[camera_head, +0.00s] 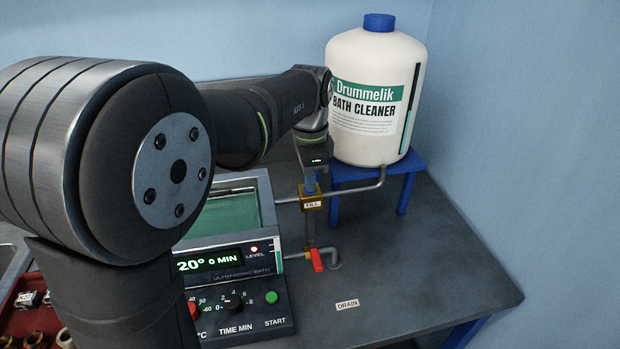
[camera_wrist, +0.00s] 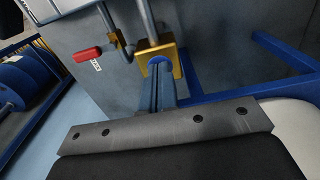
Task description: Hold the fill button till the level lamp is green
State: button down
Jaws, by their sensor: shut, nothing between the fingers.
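The brass fill valve block (camera_head: 306,193), labelled FILL, sits on the pipe between the bath and the cleaner tank. It also shows in the wrist view (camera_wrist: 145,70). My gripper (camera_head: 310,186) points down over it with its blue fingers shut and empty. The level lamp (camera_head: 254,249) on the ultrasonic bath (camera_head: 262,192) glows pale, whitish-pink, not green. Teal-green shows inside the bath; the exact liquid level is unclear.
The white cleaner tank (camera_head: 372,145) stands on a blue stand (camera_head: 414,166) right behind my gripper. A red drain valve handle (camera_head: 317,260) sits below the fill block. Bath knobs and the green START button (camera_head: 271,297) are in front. The bench's right side is clear.

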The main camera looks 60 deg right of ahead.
jog(key=shift+a+f, duration=0.15)
jog(key=shift+f, duration=0.3)
notch_tip(320, 180, up, 15)
dwell(0.6)
jog(key=w+a+f+n+t+h, duration=0.1)
jog(key=w+a+f+n, duration=0.2)
jog(key=a, duration=0.5)
jog(key=w+a+f+n, duration=0.1)
jog(key=w+a+n, duration=0.2)
jog(key=a+n, duration=0.35)
jog(key=w+a+f+n+t+h, duration=0.1)
jog(key=w+a+f+n, duration=0.15)
jog(key=a, duration=0.75)
jog(key=s+a+f+n+t, duration=0.1)
jog(key=s+a+f+n, duration=0.1)
jog(key=a+f+n, duration=0.3)
jog(key=s+a+f+n+t, duration=0.2)
jog(key=a+f+n, duration=0.3)
jog(key=a+f, duration=0.5)
jog(key=shift+s+a+f, duration=0.3)
jog(key=shift+s+a, duration=0.45)
jog(key=shift+a, duration=0.4)
